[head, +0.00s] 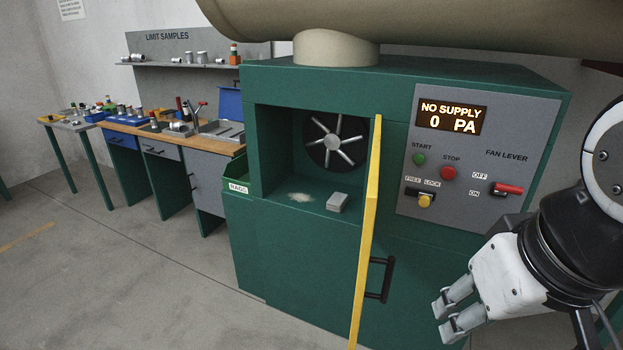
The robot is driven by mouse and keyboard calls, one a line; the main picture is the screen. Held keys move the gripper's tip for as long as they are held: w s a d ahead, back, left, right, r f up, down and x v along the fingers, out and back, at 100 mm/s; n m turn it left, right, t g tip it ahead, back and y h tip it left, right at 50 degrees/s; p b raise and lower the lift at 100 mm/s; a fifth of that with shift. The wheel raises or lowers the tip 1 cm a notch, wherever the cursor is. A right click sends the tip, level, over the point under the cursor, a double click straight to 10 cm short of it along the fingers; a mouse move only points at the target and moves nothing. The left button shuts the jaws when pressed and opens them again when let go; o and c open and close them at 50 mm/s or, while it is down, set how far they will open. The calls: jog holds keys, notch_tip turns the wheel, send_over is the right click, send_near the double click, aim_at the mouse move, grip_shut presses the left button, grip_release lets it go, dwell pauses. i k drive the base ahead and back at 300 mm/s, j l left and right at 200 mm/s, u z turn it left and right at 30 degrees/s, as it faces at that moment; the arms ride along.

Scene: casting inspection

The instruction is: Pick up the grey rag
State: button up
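A small grey block-shaped thing (337,202) lies on the floor of the green cabinet's opening, in front of the fan. I cannot tell whether it is a folded rag. A green bin labelled RAGS (238,187) hangs on the cabinet's left side; its contents are hard to make out, and no grey rag shows clearly. My gripper (442,318) is at the lower right, in front of the cabinet and right of the yellow door edge. Its two fingers look apart with nothing between them. It is well away from the bin and the grey thing.
The green cabinet (270,240) has a yellow-edged door (368,230) standing open toward me. Its panel (470,150) reads NO SUPPLY 0 PA. Pale dust (300,197) lies inside. A workbench (160,134) with tools stands at the left. The floor in front is clear.

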aim_at(337, 202)
jog(key=i+j+u, duration=0.1)
jog(key=i+u, duration=0.25)
jog(key=u, duration=0.15)
jog(key=i+l+u, duration=0.1)
jog(key=i+u, duration=0.25)
jog(key=u, duration=0.15)
jog(key=i+j+u, duration=0.1)
jog(key=u, duration=0.3)
jog(key=i+u, duration=0.15)
jog(key=u, duration=0.25)
jog(key=i+u, duration=0.15)
jog(key=u, duration=0.25)
jog(key=i+j, duration=0.15)
jog(key=i, duration=0.45)
jog(key=i+z, duration=0.1)
jog(key=z, duration=0.3)
jog(key=i+z, duration=0.1)
jog(key=z, duration=0.35)
jog(key=i+z, duration=0.1)
jog(key=z, duration=0.3)
jog(key=i+z, duration=0.15)
jog(key=z, duration=0.25)
jog(key=i+z, duration=0.15)
jog(key=z, duration=0.2)
jog(key=i+z, duration=0.15)
jog(key=z, duration=0.25)
jog(key=i+z, duration=0.15)
jog(key=z, duration=0.25)
